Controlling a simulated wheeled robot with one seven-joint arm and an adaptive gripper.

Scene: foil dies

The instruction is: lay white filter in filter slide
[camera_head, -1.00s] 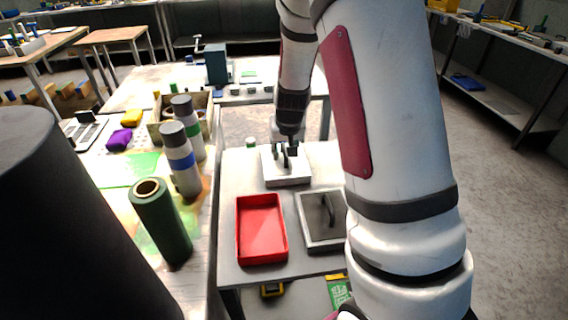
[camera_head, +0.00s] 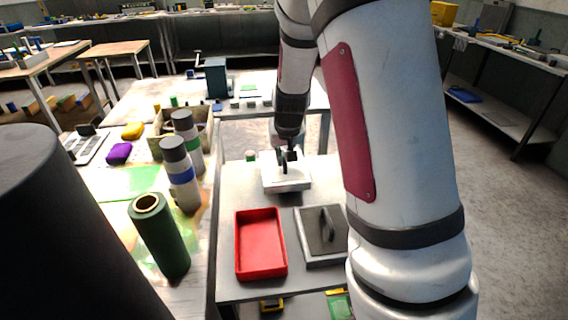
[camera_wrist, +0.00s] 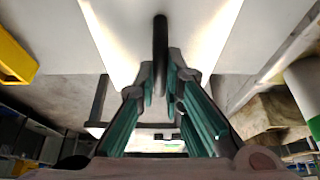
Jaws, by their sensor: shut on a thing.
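My gripper (camera_head: 286,160) is at a white block (camera_head: 287,183) at the back of the grey table. In the wrist view, my gripper (camera_wrist: 160,85) has its fingers closed around a dark upright handle (camera_wrist: 160,42), with a broad white surface behind it. The handle appears to belong to the white block, but the fingers cover where they meet. I cannot make out a separate white filter or tell which part is the filter slide.
A red tray (camera_head: 238,245) stands at the table's front left. Beside it is a grey plate with a dark handle (camera_head: 326,222). Dark green roll (camera_head: 160,237) and capped bottles (camera_head: 181,178) stand on the left bench. A small green-topped item (camera_head: 251,156) is left of the block.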

